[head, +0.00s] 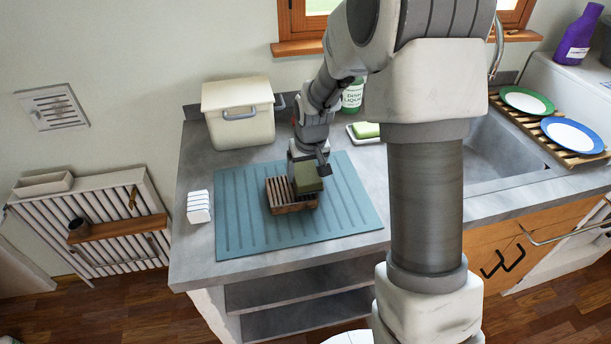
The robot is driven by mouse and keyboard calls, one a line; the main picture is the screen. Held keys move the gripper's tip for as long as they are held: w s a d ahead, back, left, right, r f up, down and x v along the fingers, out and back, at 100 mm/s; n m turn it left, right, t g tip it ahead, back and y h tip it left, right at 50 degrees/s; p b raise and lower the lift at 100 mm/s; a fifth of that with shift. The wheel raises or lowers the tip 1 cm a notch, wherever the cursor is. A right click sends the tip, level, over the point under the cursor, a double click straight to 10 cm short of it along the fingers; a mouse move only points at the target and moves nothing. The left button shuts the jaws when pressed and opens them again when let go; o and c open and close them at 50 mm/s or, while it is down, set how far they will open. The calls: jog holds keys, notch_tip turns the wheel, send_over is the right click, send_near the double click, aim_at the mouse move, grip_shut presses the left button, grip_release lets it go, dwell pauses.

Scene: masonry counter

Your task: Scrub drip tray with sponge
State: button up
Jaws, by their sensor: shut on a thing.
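A small brown slatted tray (277,196), which looks like the drip tray, lies on a ribbed teal mat (345,215) on the counter. My gripper (309,168) points down over the tray's right part and is shut on a dark green sponge (308,182). The sponge is at the tray's right side and covers part of its slats. I cannot tell whether the sponge touches the slats. The gripper's fingers are partly hidden by the sponge and the wrist.
A cream lidded box (238,118) stands at the back left. A white rack-like item (199,207) is left of the mat. A green-labelled bottle (352,97) and a dish with a green block (367,131) are behind. The sink (500,150) lies right. My arm blocks the middle.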

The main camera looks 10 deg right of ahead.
jog(key=shift+a+r, duration=0.25)
jog(key=shift+r, duration=0.45)
jog(key=shift+r+p, duration=1.8)
jog(key=shift+r, duration=0.65)
